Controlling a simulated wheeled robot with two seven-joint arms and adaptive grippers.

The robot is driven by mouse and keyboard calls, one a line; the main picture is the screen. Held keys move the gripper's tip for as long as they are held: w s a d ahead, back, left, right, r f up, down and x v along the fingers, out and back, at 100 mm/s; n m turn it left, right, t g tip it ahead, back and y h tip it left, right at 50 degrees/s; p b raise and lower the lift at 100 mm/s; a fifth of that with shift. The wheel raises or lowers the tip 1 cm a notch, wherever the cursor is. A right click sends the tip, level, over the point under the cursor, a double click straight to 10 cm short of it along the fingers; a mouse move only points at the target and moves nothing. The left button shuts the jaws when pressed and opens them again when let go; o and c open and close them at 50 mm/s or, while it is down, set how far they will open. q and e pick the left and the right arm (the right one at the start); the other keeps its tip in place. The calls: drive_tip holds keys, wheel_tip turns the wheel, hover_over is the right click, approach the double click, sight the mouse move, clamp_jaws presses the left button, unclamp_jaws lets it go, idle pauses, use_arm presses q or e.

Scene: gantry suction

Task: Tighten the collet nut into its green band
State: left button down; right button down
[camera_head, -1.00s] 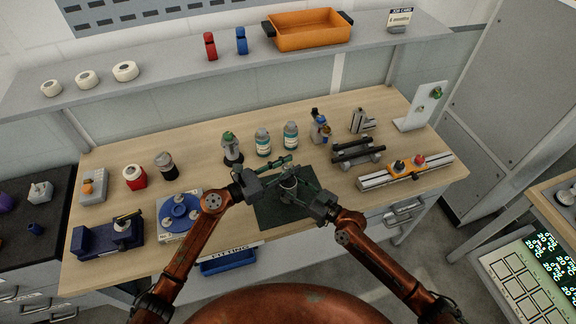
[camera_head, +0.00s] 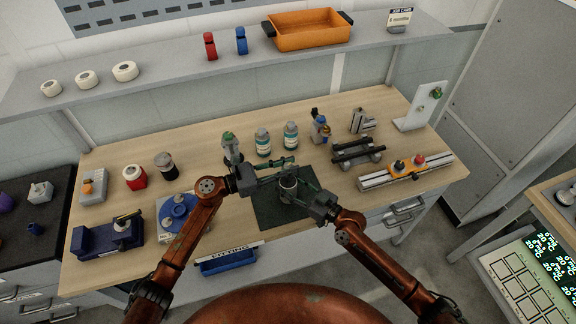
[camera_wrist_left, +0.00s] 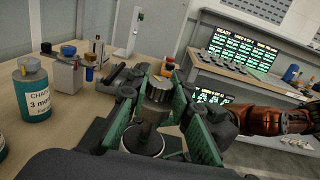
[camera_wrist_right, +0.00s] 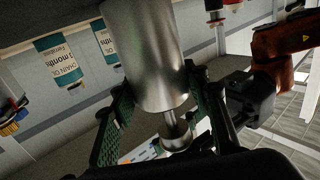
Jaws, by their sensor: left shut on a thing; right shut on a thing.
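A metal tool holder (camera_head: 288,189) stands about upright over the dark mat (camera_head: 268,213). My right gripper (camera_head: 297,189) is shut on the holder body from the right. In the right wrist view the smooth body (camera_wrist_right: 146,55) and a narrower stud (camera_wrist_right: 175,128) show between the green fingers. I cannot make out a green band on the nut.
Two labelled bottles (camera_head: 263,142) and a green-topped tool (camera_head: 231,148) stand behind the mat. Dark rests (camera_head: 357,152) and a metal rail (camera_head: 405,173) lie to the right. A blue round fixture (camera_head: 180,212) and a dark blue block (camera_head: 95,240) are at the left.

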use_arm(q)
drive_tip(key=c, duration=1.7)
unclamp_jaws()
drive_tip(key=shift+a, duration=0.1)
drive_tip(key=v, duration=1.1)
drive_tip(key=shift+s+a, duration=0.1)
drive_tip(key=shift+a, duration=0.3)
use_arm(e)
drive_tip(key=c, duration=1)
unclamp_jaws()
